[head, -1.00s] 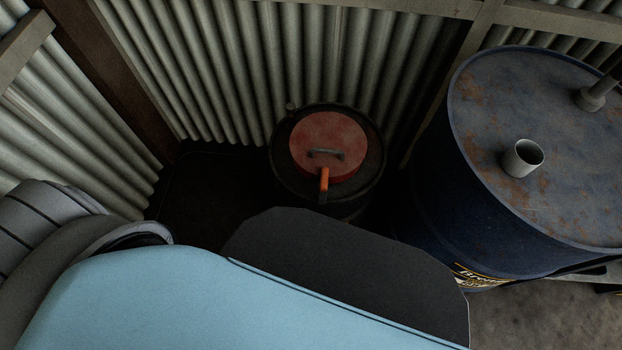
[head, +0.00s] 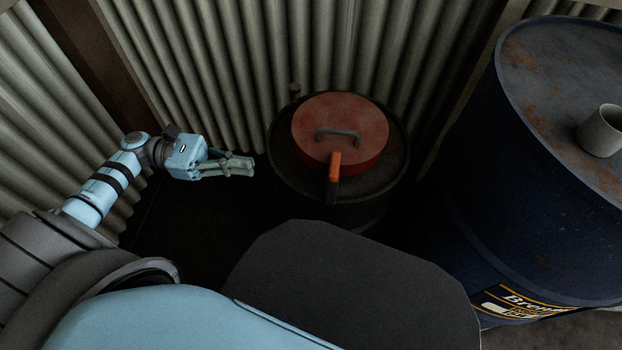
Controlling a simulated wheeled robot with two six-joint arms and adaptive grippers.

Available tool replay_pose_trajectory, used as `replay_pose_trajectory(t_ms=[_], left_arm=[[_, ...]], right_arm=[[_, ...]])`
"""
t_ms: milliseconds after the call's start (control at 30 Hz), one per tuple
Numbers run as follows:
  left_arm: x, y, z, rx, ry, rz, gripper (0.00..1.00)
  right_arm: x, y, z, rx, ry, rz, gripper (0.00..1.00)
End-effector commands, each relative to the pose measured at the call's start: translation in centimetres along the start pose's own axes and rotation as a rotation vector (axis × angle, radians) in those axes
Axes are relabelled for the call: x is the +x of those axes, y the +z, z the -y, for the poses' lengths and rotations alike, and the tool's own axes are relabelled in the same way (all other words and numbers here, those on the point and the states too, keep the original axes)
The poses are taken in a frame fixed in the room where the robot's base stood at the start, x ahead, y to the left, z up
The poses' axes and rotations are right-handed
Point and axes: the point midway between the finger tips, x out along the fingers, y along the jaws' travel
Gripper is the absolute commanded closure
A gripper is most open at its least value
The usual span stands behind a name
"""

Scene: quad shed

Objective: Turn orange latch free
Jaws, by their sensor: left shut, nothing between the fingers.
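The orange latch (head: 334,165) sits at the front edge of a round red lid (head: 365,126). Its orange part lies over the lid's rim and its dark end hangs toward me past the rim. The lid has a grey handle and sits on a dark round drum (head: 388,180). My left gripper (head: 250,165) is shut and empty, just left of the drum, with its fingers pointing right toward it. It is apart from the latch. My right gripper is not in view.
A large rusty blue drum (head: 470,190) with a pipe stub (head: 602,130) on top stands close on the right. Corrugated metal walls (head: 240,60) close in behind and on the left. The floor left of the dark drum is in deep shadow.

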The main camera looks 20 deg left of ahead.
Motion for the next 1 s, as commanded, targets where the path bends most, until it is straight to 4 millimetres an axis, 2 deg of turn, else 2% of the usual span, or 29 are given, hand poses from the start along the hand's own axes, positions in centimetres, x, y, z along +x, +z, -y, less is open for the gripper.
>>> replay_pose_trajectory(t_ms=[167, 333, 567, 800, 1000], left_arm=[[0.1, 0.2, 0.0, -0.004, 0.004, 0.003, 1.00], [1.6, 0.2, 0.0, -0.006, 0.004, 0.005, 1.00], [6.3, 0.3, -0.1, -0.006, 0.005, 0.009, 1.00], [11.3, 0.3, -0.1, -0.007, 0.007, 0.009, 1.00], [13.7, 0.3, -0.2, -0.007, 0.008, 0.006, 1.00]], right_arm=[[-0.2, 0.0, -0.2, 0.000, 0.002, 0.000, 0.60], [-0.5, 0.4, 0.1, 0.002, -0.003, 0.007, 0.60], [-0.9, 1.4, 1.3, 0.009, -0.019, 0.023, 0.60], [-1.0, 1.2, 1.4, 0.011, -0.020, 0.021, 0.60], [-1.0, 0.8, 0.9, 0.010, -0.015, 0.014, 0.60]])
